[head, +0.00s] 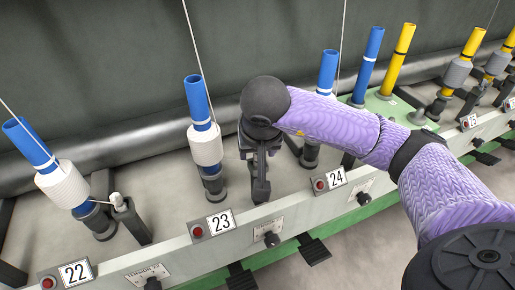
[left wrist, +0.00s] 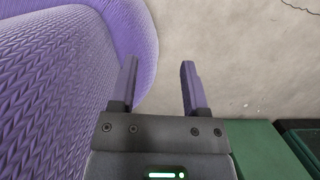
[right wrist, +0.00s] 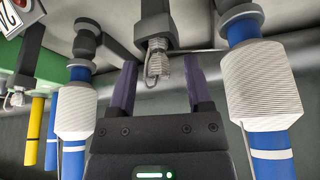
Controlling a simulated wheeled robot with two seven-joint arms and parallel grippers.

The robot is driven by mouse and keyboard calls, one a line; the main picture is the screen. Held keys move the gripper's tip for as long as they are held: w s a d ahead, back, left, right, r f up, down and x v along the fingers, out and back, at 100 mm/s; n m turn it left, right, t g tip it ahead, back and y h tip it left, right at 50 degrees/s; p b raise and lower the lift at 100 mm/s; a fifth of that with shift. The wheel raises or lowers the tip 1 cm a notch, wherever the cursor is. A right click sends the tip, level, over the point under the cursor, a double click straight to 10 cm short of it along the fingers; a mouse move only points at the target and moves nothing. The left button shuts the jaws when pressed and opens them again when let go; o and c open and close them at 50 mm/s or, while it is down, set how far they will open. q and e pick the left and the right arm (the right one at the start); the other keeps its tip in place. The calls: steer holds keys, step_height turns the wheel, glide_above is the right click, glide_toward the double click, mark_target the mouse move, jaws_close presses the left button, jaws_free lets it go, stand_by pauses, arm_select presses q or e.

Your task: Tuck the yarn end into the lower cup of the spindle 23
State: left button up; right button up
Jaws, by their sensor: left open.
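Spindle 23 (head: 205,146) is a tilted blue tube with a white yarn package, behind the 23 label. Its dark lower cup (head: 213,182) sits under the package; in the right wrist view spindle 23 (right wrist: 265,90) appears large at right. I cannot make out a loose yarn end at the cup. My right gripper (head: 260,188) points down to the right of spindle 23; its fingers (right wrist: 160,85) are apart, with a dark post and grey ribbed piece (right wrist: 158,65) beyond them. My left gripper (left wrist: 158,80) is open and empty.
Spindle 22 (head: 62,185) stands at left with a post beside it. Spindle 24 (head: 327,72) is partly hidden by my right arm. The front rail (head: 180,258) carries labels and red buttons. Bare floor (left wrist: 240,60) and green parts lie below my left gripper.

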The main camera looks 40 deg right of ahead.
arm_select(q)
steer(key=shift+w, duration=0.2)
arm_select(e)
steer(key=shift+r, duration=0.35)
arm_select(q)
steer(key=shift+t, duration=0.3)
steer(key=r+p, duration=0.2)
steer(key=w+r+p, duration=0.1)
steer(key=r+p, duration=0.1)
steer(key=p, duration=0.1)
steer(key=shift+w+r, duration=0.15)
steer(key=shift+r, duration=0.15)
arm_select(e)
steer(key=v, duration=0.9)
steer(key=shift+s, duration=0.15)
steer(key=shift+r, duration=0.1)
arm_select(q)
steer(key=shift+w, duration=0.4)
steer(key=shift+s, duration=0.5)
